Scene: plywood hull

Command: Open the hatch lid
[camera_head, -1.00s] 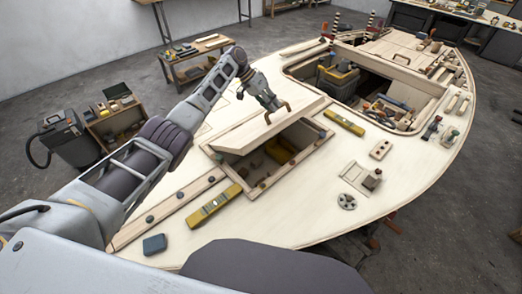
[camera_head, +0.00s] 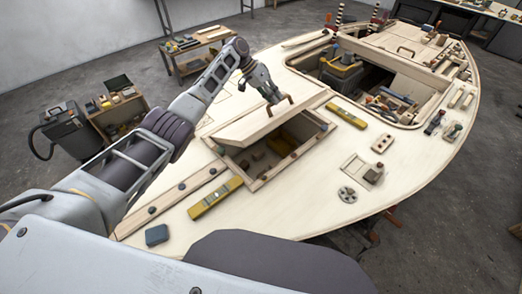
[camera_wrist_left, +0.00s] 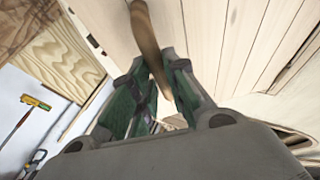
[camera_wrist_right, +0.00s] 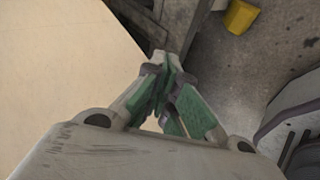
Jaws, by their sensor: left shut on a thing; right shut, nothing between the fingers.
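The pale wooden hatch lid (camera_head: 258,122) is tilted up over the rectangular opening (camera_head: 318,147) in the deck, so it stands partly open. A brown wooden handle (camera_head: 281,106) is on its upper face. My left gripper (camera_head: 271,97) is at this handle and shut on it. In the left wrist view the handle (camera_wrist_left: 145,28) runs down between the green-padded fingers (camera_wrist_left: 158,70), in front of the lid's planks. Its held part is partly hidden by the fingers. My right gripper (camera_wrist_right: 168,72) is shut and empty near a pale surface edge, above the floor.
Two yellow levels, one on the near deck (camera_head: 215,198) and one right of the opening (camera_head: 347,115), lie beside the hatch. A blue-grey block (camera_head: 157,235) sits at the near left. A larger cockpit opening (camera_head: 410,122) holds tools behind.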

